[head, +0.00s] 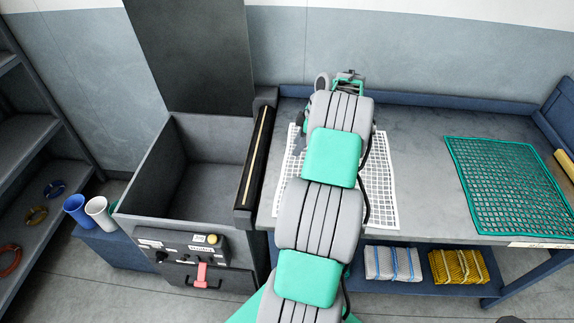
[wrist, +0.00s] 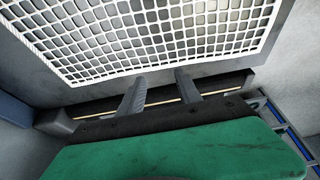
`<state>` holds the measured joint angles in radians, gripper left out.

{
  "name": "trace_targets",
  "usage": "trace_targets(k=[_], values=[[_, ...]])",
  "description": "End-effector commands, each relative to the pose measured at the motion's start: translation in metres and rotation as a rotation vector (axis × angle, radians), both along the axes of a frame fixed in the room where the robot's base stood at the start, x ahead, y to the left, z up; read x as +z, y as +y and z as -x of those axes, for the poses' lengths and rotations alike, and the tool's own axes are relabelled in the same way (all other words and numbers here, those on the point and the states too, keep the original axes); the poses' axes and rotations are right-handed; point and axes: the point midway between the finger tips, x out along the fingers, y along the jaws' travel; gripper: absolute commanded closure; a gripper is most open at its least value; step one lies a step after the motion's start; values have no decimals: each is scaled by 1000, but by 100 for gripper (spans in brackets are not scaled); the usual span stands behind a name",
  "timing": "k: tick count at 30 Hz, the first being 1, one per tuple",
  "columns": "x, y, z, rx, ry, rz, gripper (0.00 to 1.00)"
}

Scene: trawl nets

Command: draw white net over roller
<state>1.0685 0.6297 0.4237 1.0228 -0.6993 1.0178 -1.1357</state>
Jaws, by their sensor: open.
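The white net (head: 382,190) lies flat on the grey table, partly hidden under my arm in the head view. Its mesh and white border fill the top of the wrist view (wrist: 150,38). The roller (head: 256,155) is a dark bar with a pale strip between the table's left edge and the grey bin. It also shows behind my fingers in the wrist view (wrist: 215,92). My gripper (wrist: 161,78) is open, with its fingertips near the net's border and nothing seen between them. I cannot tell whether they touch the net. My arm hides the fingers in the head view.
A green net (head: 510,185) lies on the table's right. The deep grey bin (head: 150,165) stands left of the roller, with a red-levered control panel (head: 185,262) in front. A grey bundle (head: 392,263) and a yellow bundle (head: 458,266) sit below the table. Table between the nets is clear.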

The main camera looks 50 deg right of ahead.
Motion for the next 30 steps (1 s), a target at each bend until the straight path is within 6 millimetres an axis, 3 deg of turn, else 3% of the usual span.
trace_targets(k=[1, 12, 23, 30], values=[[-13, 3, -2, 2, 1, -1, 59], [-71, 15, -19, -1, 0, 1, 59], [-76, 18, -22, -3, 1, -1, 59], [-77, 19, -22, -2, 2, -2, 68]])
